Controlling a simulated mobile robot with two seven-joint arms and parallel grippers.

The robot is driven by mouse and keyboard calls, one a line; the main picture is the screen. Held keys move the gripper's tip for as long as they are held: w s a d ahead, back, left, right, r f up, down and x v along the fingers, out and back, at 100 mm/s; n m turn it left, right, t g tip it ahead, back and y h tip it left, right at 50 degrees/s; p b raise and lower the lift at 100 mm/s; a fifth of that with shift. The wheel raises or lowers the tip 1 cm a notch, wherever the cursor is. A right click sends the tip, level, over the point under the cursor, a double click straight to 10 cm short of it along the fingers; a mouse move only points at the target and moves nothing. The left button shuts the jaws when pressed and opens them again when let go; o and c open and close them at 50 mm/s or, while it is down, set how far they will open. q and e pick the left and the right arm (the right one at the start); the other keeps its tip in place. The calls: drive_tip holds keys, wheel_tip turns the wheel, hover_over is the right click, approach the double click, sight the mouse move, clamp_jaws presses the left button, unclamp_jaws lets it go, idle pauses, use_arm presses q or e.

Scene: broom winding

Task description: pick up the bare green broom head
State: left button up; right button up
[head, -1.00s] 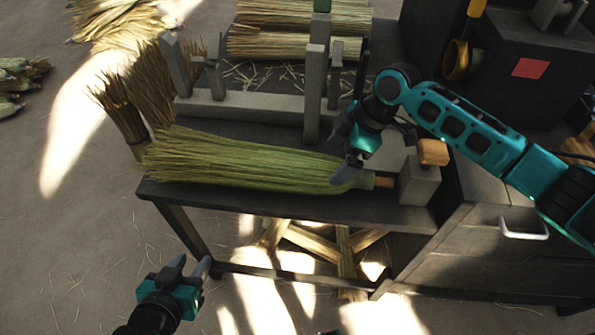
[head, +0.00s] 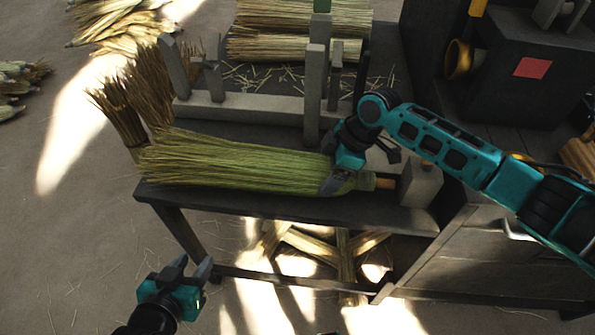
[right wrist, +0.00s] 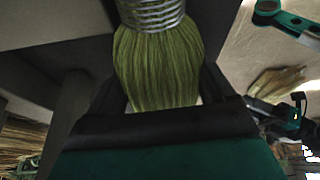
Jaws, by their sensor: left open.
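The green broom head (head: 235,165) lies along the front of the dark bench, bristles to the left and a short wooden stub (head: 385,183) at its right end. My right gripper (head: 334,178) is down over its neck end. In the right wrist view the broom head (right wrist: 158,70) shows between the two spread fingers, with silvery bands (right wrist: 152,14) around it at the top. Small gaps show beside the bristles, and I see no clear grip. My left gripper (head: 192,272) is open and empty, low in front of the bench.
A grey frame with upright posts (head: 313,95) stands just behind the broom head. A grey block (head: 421,183) stands at its right end. More straw bundles (head: 290,48) lie at the back, and a brown bundle (head: 122,118) stands at the left. The floor at front left is mostly clear.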

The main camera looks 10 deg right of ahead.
drive_tip(key=c, duration=0.6)
drive_tip(key=shift+c, duration=1)
drive_tip(key=shift+r, duration=0.2)
